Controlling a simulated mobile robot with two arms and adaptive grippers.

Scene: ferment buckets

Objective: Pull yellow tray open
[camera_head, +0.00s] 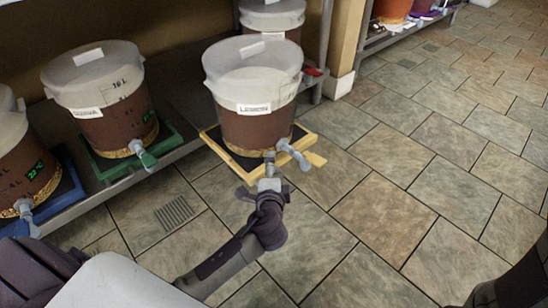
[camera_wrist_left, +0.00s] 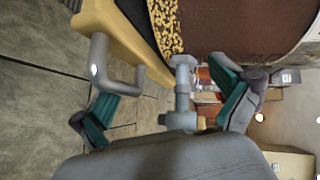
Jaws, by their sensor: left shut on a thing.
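The yellow tray (camera_head: 313,158) is under a white-lidded brown bucket labelled LEMON (camera_head: 257,128). It sticks out past the shelf's front edge. My left gripper (camera_head: 268,172) is at the tray's front, below the bucket and beside its grey tap (camera_head: 296,154). In the left wrist view, the gripper (camera_wrist_left: 165,95) has its green-padded fingers wide apart around grey fittings. A bent grey piece (camera_wrist_left: 98,68) is by one finger, against the yellow tray edge (camera_wrist_left: 125,40); a second grey fitting (camera_wrist_left: 182,85) stands between the fingers. Which piece is clamped is hard to tell.
A bucket on a green tray (camera_head: 108,168) and another on a blue tray (camera_head: 70,188) stand to the left on the grey shelf (camera_head: 180,150). Another lidded bucket (camera_head: 272,15) stands behind. The tiled floor (camera_head: 430,180) to the right is clear.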

